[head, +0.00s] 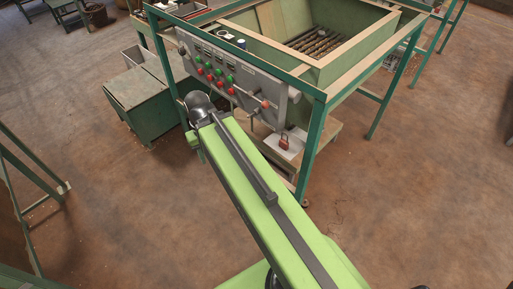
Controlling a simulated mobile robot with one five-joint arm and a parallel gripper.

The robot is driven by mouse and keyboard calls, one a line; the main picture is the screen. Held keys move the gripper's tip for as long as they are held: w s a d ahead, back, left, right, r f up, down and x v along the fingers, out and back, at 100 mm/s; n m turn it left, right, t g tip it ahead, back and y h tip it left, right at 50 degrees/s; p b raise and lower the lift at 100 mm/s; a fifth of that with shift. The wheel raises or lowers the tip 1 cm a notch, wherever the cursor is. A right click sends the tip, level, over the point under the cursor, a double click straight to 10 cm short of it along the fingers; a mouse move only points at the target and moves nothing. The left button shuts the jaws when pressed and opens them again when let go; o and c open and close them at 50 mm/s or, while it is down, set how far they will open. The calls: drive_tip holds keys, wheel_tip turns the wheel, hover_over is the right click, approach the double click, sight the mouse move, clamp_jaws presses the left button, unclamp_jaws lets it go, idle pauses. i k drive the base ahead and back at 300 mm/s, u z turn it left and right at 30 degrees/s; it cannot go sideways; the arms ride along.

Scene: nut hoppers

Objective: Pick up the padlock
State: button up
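The padlock (284,142) is small and red. It appears to stand on a pale sheet or box on the low shelf under the green hopper, near the hopper's front right leg. My green arm reaches up the picture from the bottom, passing to the left of the padlock. The arm ends at a dark rounded joint in front of the control panel. No gripper fingers show, so I cannot tell where my gripper is relative to the padlock.
The hopper (352,62) stands on a green metal frame, with a grey control panel (222,85) of red and green buttons on its front. A green box (150,100) stands at left. Another green frame (30,175) is at far left. The brown floor (430,200) at right is clear.

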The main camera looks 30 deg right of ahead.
sight(283, 143)
drive_tip(key=u, duration=0.7)
drive_tip(key=k, duration=0.5)
drive_tip(key=u, duration=0.9)
